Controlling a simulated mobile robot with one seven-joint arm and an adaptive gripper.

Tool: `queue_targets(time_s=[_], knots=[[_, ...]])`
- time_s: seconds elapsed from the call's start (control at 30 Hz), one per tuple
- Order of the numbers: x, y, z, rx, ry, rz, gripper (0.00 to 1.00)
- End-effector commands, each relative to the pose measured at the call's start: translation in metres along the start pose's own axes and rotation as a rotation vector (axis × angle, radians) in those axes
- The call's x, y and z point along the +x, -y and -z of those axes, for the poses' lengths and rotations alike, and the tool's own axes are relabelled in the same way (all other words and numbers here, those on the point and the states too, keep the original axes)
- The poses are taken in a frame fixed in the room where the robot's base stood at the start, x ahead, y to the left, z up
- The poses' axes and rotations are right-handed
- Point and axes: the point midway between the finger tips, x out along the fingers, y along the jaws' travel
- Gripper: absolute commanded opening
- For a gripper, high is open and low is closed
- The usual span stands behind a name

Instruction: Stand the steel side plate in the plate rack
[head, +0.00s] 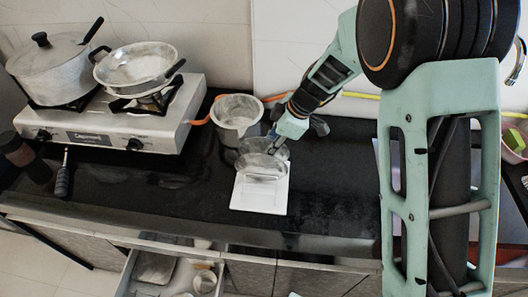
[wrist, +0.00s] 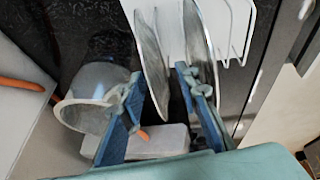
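The white plate rack (head: 260,200) stands on the dark counter. It also shows at the top of the wrist view (wrist: 232,22). Two round steel plates stand on edge at it: a front plate (head: 262,164) and another just behind. In the wrist view, one plate (wrist: 150,62) is seen nearly edge-on between my gripper's blue fingers (wrist: 158,82), nearer the left finger. A second plate (wrist: 198,38) stands just beyond the right finger, its upper part among the rack's prongs. My gripper (head: 279,150) is open, with a clear gap between its fingertips. I cannot tell which plate is the side plate.
A steel pot (head: 238,113) stands close behind and left of the rack. The stove (head: 120,130) with a lidded pot (head: 50,70) and pan (head: 137,66) is farther left. An open drawer (head: 170,272) is below the counter front. Counter beside the rack is clear.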

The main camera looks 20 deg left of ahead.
Motion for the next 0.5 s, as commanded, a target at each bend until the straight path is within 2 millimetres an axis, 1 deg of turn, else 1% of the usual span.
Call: queue_targets(time_s=[0.17,0.3,0.4,0.5], knots=[[0.021,0.0,0.004,-0.001,0.002,0.004,0.3],[0.038,-0.002,0.004,-0.001,0.001,0.001,0.3],[0.044,-0.002,0.004,-0.001,0.001,0.001,0.3],[0.045,-0.002,0.004,-0.002,0.001,-0.001,0.3]])
